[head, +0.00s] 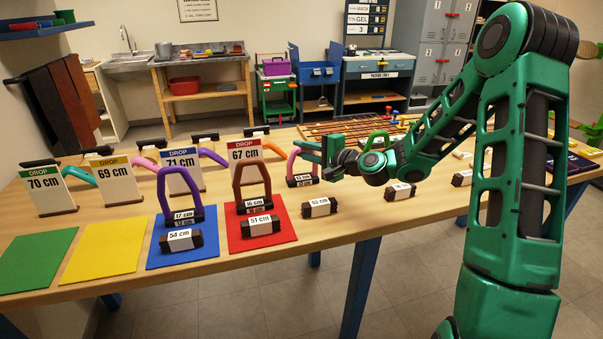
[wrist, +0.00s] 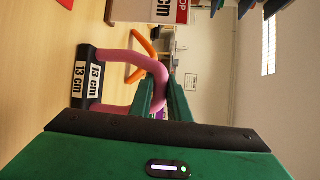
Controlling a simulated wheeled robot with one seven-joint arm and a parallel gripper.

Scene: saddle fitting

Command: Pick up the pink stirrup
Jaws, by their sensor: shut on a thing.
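The pink stirrup (head: 292,163) is at the right of the row of stirrups in the head view, its dark base with a white label low near the table. In the wrist view the pink stirrup (wrist: 137,62) lies sideways, with its black base reading 13 cm. My gripper (head: 309,150) is at the top of its arch; in the wrist view the green fingers of my gripper (wrist: 160,88) are shut on the arch. I cannot tell whether the base touches the table.
A purple stirrup (head: 162,195) stands on the blue mat (head: 162,264), and a brown one (head: 237,183) on the red mat (head: 287,237). Drop signs, such as the red 67 cm sign (head: 245,152), stand behind. Several small labelled blocks line the front, including one (head: 320,208) right of the red mat.

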